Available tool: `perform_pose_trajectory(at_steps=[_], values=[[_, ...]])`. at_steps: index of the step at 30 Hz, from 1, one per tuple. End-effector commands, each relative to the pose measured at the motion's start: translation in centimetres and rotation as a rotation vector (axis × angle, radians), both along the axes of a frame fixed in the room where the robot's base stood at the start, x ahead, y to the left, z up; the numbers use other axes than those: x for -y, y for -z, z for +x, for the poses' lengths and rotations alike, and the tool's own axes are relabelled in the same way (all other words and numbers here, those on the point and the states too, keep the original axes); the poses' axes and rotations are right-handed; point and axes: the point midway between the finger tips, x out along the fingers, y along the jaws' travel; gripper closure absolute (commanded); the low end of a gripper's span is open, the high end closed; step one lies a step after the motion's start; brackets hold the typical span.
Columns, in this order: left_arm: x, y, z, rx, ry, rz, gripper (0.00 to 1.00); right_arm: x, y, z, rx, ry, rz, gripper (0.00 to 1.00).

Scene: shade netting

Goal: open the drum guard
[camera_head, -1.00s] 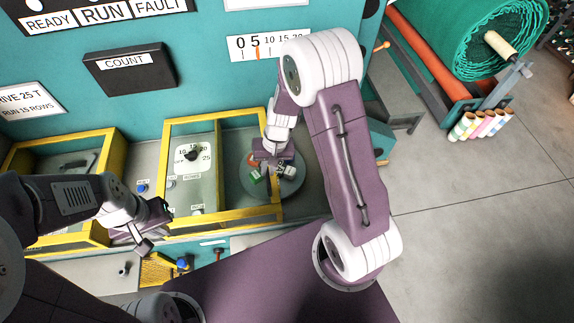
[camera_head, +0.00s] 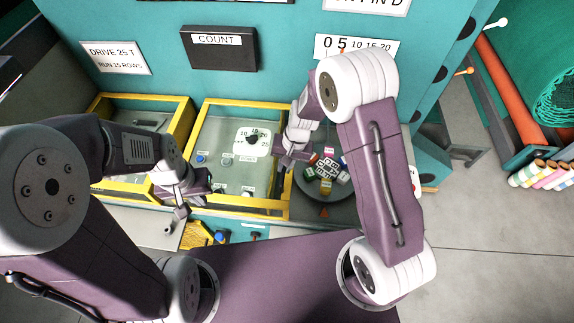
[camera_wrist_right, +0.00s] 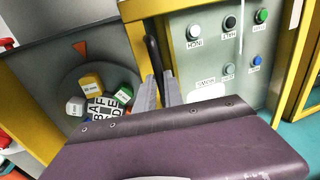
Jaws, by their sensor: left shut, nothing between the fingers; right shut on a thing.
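The drum guard is a yellow-framed see-through cover (camera_head: 240,212) on the bench, left of a round grey disc (camera_head: 343,207) with coloured blocks. Its right upright and a dark handle (camera_wrist_right: 153,52) show in the right wrist view. My right gripper (camera_head: 287,160) is at the guard's right edge. It is shut on the handle (camera_wrist_right: 158,95); the wrist hides part of the grip in the head view. The disc lies uncovered beside the guard. My left gripper (camera_head: 182,208) is shut and empty, in front of the bench edge.
Another yellow-framed section (camera_head: 140,97) is at left. Labelled buttons (camera_wrist_right: 230,22) and a dial (camera_head: 252,138) lie within the guard's frame. The teal machine wall (camera_head: 285,60) rises behind.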

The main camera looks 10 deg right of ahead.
Motion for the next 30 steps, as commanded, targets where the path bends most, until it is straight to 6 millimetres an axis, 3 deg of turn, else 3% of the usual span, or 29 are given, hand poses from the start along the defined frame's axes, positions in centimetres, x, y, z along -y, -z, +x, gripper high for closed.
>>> perform_pose_trajectory(at_steps=[3, 4, 6, 17, 24, 30], values=[[0.0, 0.0, 0.0, 0.0, 0.0, 0.0, 1.0, 0.0, 0.0, 0.1, 0.003, 0.001, 0.0, 1.0], [0.0, 0.0, 0.0, 0.0, 0.0, 0.0, 1.0, 0.0, 0.0, 0.1, 0.003, 0.001, 0.0, 0.79], [0.0, 0.0, 0.0, 0.0, 0.0, 0.0, 1.0, 0.0, 0.0, 0.1, 0.003, 0.001, 0.0, 0.66], [0.0, 0.3, 0.0, 0.0, 0.0, 0.0, 1.0, 0.1, -0.7, 0.1, 0.004, 0.002, 0.002, 0.66], [0.0, 1.6, 0.0, 0.0, 0.0, 0.0, 1.0, 1.2, -5.7, 0.0, 0.01, 0.002, 0.003, 0.66], [0.0, 2.1, 0.0, 0.0, 0.0, 0.0, 1.0, 1.8, -8.5, -0.2, 0.005, 0.0, 0.002, 0.66]])
